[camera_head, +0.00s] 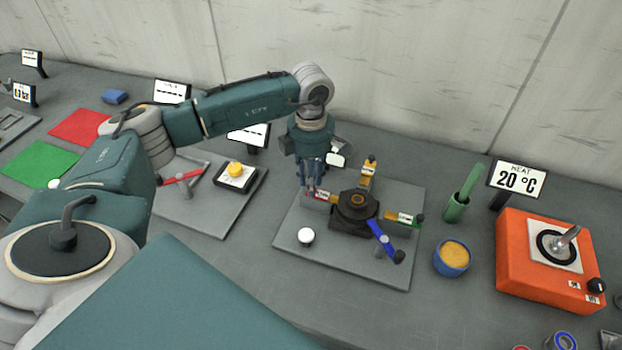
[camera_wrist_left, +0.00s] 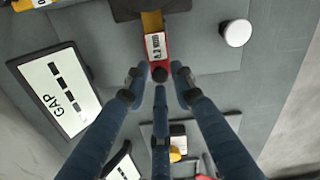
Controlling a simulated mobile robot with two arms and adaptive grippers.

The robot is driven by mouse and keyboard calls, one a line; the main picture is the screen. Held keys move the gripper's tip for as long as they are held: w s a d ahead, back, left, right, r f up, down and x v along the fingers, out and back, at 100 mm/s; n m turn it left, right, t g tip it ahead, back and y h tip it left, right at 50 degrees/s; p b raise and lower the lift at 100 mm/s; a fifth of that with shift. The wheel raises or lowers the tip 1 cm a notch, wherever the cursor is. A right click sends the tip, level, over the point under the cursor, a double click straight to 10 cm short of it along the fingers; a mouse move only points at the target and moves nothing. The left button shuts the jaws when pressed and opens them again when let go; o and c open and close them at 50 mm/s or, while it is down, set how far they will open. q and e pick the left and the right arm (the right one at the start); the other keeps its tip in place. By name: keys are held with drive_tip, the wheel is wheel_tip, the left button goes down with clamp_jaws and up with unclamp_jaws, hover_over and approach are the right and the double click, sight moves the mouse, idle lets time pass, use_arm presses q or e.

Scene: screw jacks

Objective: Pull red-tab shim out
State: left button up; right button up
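The dark jack (camera_head: 352,212) stands on a grey plate, with several coloured-tab shims sticking out around its base. The red-tab shim (camera_head: 322,196) sticks out on its left side, with a white label. In the left wrist view the red tab (camera_wrist_left: 161,68) lies just ahead of the fingers, its metal strip running under the jack. My left gripper (camera_head: 313,180) is over the red tab, pointing down. Its fingers are spread, one to each side and one over the tab's end; I cannot tell whether they touch it. My right gripper is not in view.
A yellow-tab shim (camera_head: 368,172), a green-tab shim (camera_head: 406,218) and a blue-handled part (camera_head: 381,240) surround the jack. A white knob (camera_head: 306,236) stands on the plate. The GAP display (camera_wrist_left: 62,88) is close to the left gripper. An orange heater box (camera_head: 545,262) stands right.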

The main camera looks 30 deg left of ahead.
use_arm(q)
clamp_jaws()
drive_tip(key=shift+s+a+b, duration=0.1)
drive_tip(key=shift+a+b, duration=0.2)
drive_tip(key=shift+a, duration=0.1)
drive_tip(key=shift+s+a+f+b, duration=0.15)
drive_tip(key=shift+a+b, duration=0.15)
drive_tip(key=shift+a, duration=0.35)
drive_tip(key=shift+s+a+r+b, duration=0.1)
drive_tip(key=shift+a+b, duration=0.15)
drive_tip(key=shift+a, duration=0.35)
drive_tip(key=shift+s+a, duration=0.1)
drive_tip(key=shift+a, duration=0.1)
drive_tip(key=shift+o, duration=1.2)
unclamp_jaws()
drive_tip(key=shift+o, duration=1.4)
